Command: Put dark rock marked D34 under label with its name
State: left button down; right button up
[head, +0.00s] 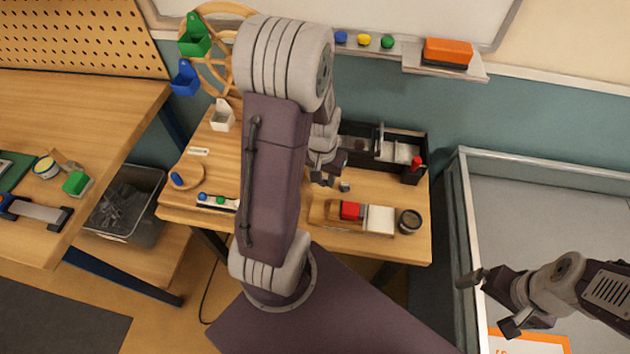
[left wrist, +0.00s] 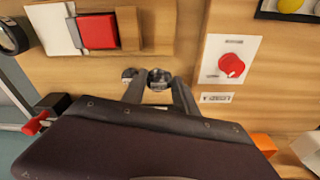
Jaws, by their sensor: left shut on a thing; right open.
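My left gripper (left wrist: 158,92) is shut on a small dark round thing (left wrist: 160,76), likely the dark rock, low over the wooden table. A pale patch shows at its lower edge; I cannot read the marking. In the head view the left gripper (head: 327,178) is above the table's middle, its grip partly hidden. A second small grey piece (left wrist: 130,74) lies beside it; it also shows in the head view (head: 345,186). A small white label (left wrist: 216,97) with print too blurred to read lies right of the fingers in the left wrist view. My right gripper (head: 490,300) is open and empty, over at the right.
A wooden tray with a red block (head: 350,210) and white card is near the table's front, beside a dark round cup (head: 410,220). A black divided box (head: 385,136) stands at the back. A card with a red knob (left wrist: 230,65) lies near the label.

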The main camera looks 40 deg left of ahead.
aim_at(317, 188)
pick_arm(q)
jog(key=a, duration=0.1)
jog(key=f, duration=0.1)
jog(key=a, duration=0.1)
jog(key=shift+w+a+f, duration=0.2)
jog(key=shift+a+f, duration=0.05)
jog(key=shift+a, duration=0.05)
notch_tip(317, 188, down, 4)
jog(key=shift+d+r+b, duration=0.15)
jog(key=shift+r+b, duration=0.05)
jog(key=shift+b, duration=0.35)
jog(key=shift+w+f, duration=0.1)
jog(key=shift+f, duration=0.1)
jog(key=shift+f, duration=0.15)
jog(key=c, duration=0.9)
grip_release()
jog(key=shift+c, duration=0.2)
